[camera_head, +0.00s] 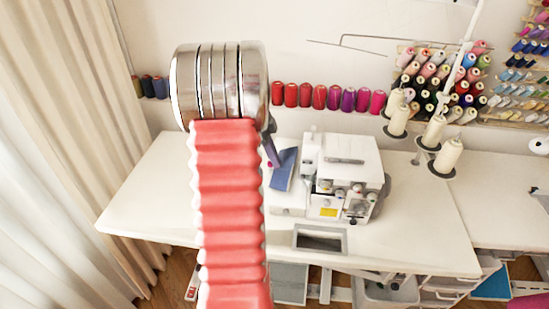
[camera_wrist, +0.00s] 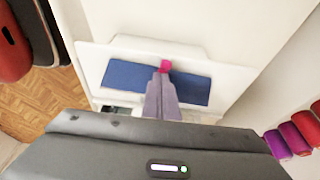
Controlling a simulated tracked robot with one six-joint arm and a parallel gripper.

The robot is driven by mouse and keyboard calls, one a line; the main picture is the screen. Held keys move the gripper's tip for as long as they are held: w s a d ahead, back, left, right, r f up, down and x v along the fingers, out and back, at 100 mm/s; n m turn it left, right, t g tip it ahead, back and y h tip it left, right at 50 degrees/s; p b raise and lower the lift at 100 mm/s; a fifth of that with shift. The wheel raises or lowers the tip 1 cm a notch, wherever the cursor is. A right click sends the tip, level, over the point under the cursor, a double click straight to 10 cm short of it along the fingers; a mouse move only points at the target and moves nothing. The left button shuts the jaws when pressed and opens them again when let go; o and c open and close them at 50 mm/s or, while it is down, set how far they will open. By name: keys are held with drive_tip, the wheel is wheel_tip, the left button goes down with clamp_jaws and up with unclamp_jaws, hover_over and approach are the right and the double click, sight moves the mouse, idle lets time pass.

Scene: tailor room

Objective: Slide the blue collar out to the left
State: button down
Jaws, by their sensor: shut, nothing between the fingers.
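The blue collar (camera_head: 284,170) is a flat blue strip lying on the white sewing machine (camera_head: 342,160), at its left side. In the wrist view the collar (camera_wrist: 130,76) lies across a white plate (camera_wrist: 92,62), showing on both sides of my fingers. My gripper (camera_wrist: 163,75) is shut and empty, its purple-grey fingers pointing at the collar's middle and hiding part of it. I cannot tell whether the fingertips touch it. A small pink spot (camera_wrist: 165,66) shows at the fingertips. In the head view my gripper (camera_head: 275,162) is partly hidden behind my arm, just left of the collar.
The white table (camera_head: 150,195) is clear to the left of the machine. Thread cones (camera_head: 447,155) stand on a stand to the right. A row of red and purple spools (camera_head: 319,97) lines the wall behind. A curtain (camera_head: 60,150) hangs at the left.

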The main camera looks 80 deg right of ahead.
drive_tip(key=v, duration=0.9)
drive_tip(key=shift+w+r, duration=0.2)
drive_tip(key=shift+r, duration=0.15)
idle(0.4)
drive_tip(key=w+a+n+t+h, duration=0.1)
drive_tip(key=w+a+n+t, duration=0.1)
drive_tip(key=w+a+n, duration=0.85)
drive_tip(key=w+a+n+t+h, duration=0.1)
drive_tip(key=w+a+n+t, duration=0.1)
drive_tip(key=w+a+n, duration=0.85)
drive_tip(key=s+a+r+n+t+y, duration=0.1)
drive_tip(key=a+n, duration=0.6)
drive_tip(key=a, duration=0.9)
drive_tip(key=s+a+r+n+t+y, duration=0.1)
drive_tip(key=a+r+n+t, duration=0.3)
drive_tip(key=a, duration=1.3)
drive_tip(key=n, duration=0.3)
drive_tip(key=shift+a, duration=0.2)
